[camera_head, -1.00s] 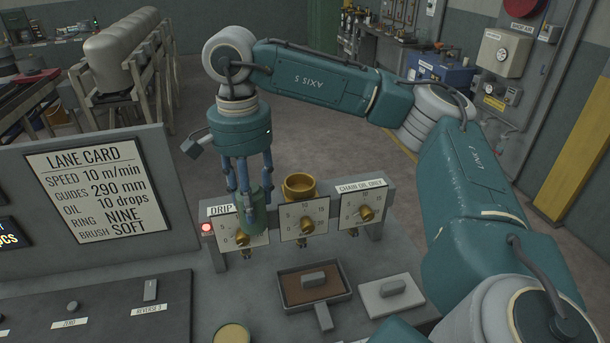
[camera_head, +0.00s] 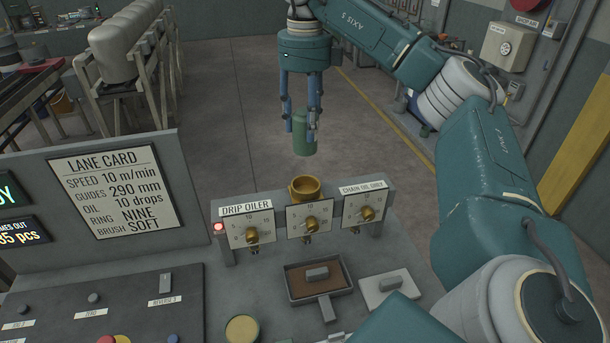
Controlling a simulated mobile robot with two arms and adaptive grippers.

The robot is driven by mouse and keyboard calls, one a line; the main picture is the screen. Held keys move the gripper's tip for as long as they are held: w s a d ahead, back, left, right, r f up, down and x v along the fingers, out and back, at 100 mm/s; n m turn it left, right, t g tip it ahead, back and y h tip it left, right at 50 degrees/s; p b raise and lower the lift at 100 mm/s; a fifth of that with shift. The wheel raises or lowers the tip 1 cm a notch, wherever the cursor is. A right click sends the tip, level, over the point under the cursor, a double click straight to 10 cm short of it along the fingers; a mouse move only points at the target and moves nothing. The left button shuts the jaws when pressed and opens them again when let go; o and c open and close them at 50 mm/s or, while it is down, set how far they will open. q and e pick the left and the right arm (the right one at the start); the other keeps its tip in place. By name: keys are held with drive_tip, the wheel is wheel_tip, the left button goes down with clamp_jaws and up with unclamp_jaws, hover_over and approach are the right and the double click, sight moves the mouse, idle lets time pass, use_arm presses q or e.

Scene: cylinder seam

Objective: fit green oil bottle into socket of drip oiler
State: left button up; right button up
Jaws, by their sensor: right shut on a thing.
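The green oil bottle (camera_head: 303,138) hangs upright between the fingers of my right gripper (camera_head: 301,125), which is shut on it. The drip oiler (camera_head: 247,225) is a row of dial plates on a grey stand, with a label at its left end. Its brass socket (camera_head: 305,189) stands open at the top, above the middle dial. The bottle is above the socket in the picture, apart from it, with a gap of floor showing between them. How far the bottle is behind or in front of the socket I cannot tell. My left gripper is not in view.
A lane card board (camera_head: 115,195) stands at left. A control panel (camera_head: 95,305) fills the lower left. The air above the oiler is clear.

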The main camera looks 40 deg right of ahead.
sight(306, 155)
drive_tip(key=f+b, duration=0.1)
drive_tip(key=f, duration=0.4)
drive_tip(key=shift+d+f, duration=0.15)
drive_tip(key=shift+d, duration=0.05)
wheel_tip(306, 155, down, 2)
drive_tip(key=shift+f+p, duration=0.15)
drive_tip(key=shift+p, duration=0.2)
drive_tip(key=shift+a+f, duration=0.1)
drive_tip(key=shift+f, duration=0.5)
wheel_tip(306, 155, down, 4)
drive_tip(key=shift+f+p, duration=0.1)
drive_tip(key=shift+p, duration=0.8)
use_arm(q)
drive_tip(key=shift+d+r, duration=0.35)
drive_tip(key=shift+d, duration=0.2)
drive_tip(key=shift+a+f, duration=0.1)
use_arm(e)
drive_tip(key=shift+f, duration=0.1)
drive_tip(key=o, duration=1.4)
drive_tip(key=shift+c, duration=0.2)
